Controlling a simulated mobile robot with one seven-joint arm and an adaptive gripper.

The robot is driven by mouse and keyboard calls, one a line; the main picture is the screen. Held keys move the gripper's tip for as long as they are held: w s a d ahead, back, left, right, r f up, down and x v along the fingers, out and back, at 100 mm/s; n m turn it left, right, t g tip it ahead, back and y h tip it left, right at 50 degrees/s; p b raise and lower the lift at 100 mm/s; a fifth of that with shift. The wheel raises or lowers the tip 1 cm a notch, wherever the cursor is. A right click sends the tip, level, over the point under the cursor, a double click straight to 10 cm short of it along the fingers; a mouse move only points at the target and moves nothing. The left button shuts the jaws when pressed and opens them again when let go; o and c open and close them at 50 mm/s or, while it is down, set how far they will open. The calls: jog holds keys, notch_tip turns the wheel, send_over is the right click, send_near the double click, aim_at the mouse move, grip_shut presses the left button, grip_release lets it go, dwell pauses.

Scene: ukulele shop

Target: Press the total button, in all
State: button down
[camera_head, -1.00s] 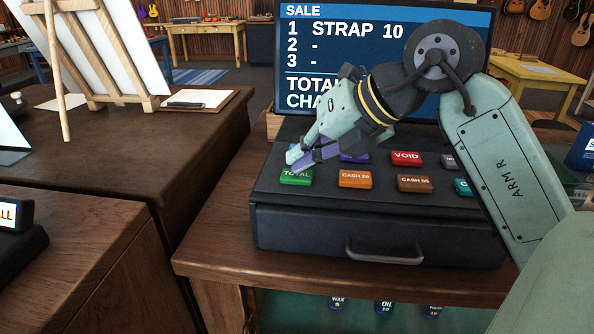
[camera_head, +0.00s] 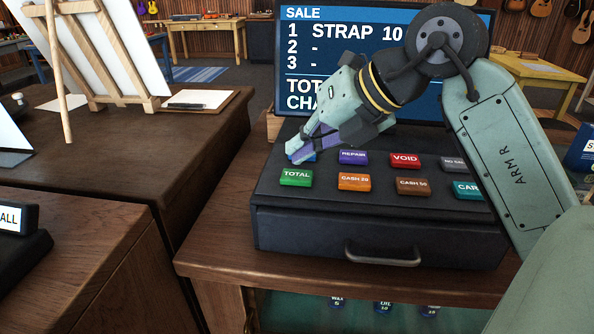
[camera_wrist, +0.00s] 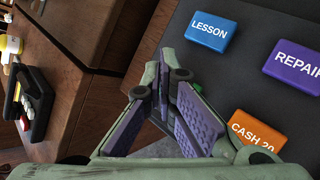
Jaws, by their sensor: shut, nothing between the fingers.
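The green TOTAL button (camera_head: 296,177) sits at the front left of the dark cash register's sloped key panel. The tips partly cover the blue LESSON button, which is clear in the wrist view (camera_wrist: 212,32). My gripper also shows in the wrist view (camera_wrist: 165,70). The sale screen (camera_head: 340,50) reads STRAP 10 on line 1; its lower lines are partly hidden by my arm.
Nearby are purple REPAIR (camera_head: 353,157), red VOID (camera_head: 405,160), orange CASH 20 (camera_head: 354,181) and brown CASH 50 (camera_head: 413,186) buttons. The register drawer handle (camera_head: 383,258) projects in front. An easel (camera_head: 100,50) stands on the left counter.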

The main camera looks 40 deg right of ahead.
aim_at(302, 172)
jog(key=shift+r+p, duration=1.25)
jog(key=shift+r, duration=1.05)
jog(key=shift+f, duration=0.1)
